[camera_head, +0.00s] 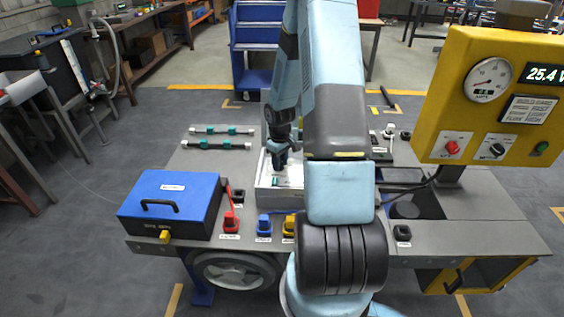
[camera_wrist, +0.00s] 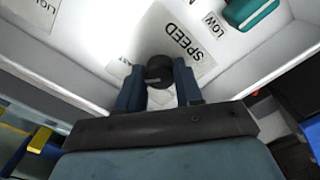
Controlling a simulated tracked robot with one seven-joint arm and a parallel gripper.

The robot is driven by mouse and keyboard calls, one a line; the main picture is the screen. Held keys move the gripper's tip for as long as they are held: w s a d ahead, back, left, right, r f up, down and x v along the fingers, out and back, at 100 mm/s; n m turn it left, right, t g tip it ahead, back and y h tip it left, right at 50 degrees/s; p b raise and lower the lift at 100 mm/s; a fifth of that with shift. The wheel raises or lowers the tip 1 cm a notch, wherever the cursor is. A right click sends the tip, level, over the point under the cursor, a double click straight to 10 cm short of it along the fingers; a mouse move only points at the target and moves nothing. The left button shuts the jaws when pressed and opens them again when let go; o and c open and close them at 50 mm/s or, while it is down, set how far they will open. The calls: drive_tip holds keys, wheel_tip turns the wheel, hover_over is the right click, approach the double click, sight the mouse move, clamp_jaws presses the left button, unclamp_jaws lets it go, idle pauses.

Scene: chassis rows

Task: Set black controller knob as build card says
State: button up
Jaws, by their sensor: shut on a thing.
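In the wrist view my gripper (camera_wrist: 159,92) has one finger on each side of the black knob (camera_wrist: 160,70) and is shut on it. The knob stands on the white inside face of the controller, beside a "SPEED" label (camera_wrist: 184,42). A "LOW" label (camera_wrist: 213,24) lies to its right. The pointer of the knob cannot be made out. In the head view my gripper (camera_head: 281,158) reaches down into the open white controller box (camera_head: 268,200); the knob is hidden there.
A blue-lidded box (camera_head: 172,192) stands at the left of the grey bench, with red (camera_head: 231,222) and blue (camera_head: 264,226) connectors beside it. The yellow panel (camera_head: 456,60) with a gauge stands at the right. In the wrist view a teal part (camera_wrist: 250,10) lies near the knob.

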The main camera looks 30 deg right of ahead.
drive_tip(key=shift+w+a+m, duration=0.1)
drive_tip(key=shift+a+m, duration=0.05)
drive_tip(key=shift+m, duration=0.85)
drive_tip(key=o, duration=0.8)
drive_tip(key=shift+o, duration=1.2)
wheel_tip(320, 180, up, 14)
drive_tip(key=shift+f, duration=0.15)
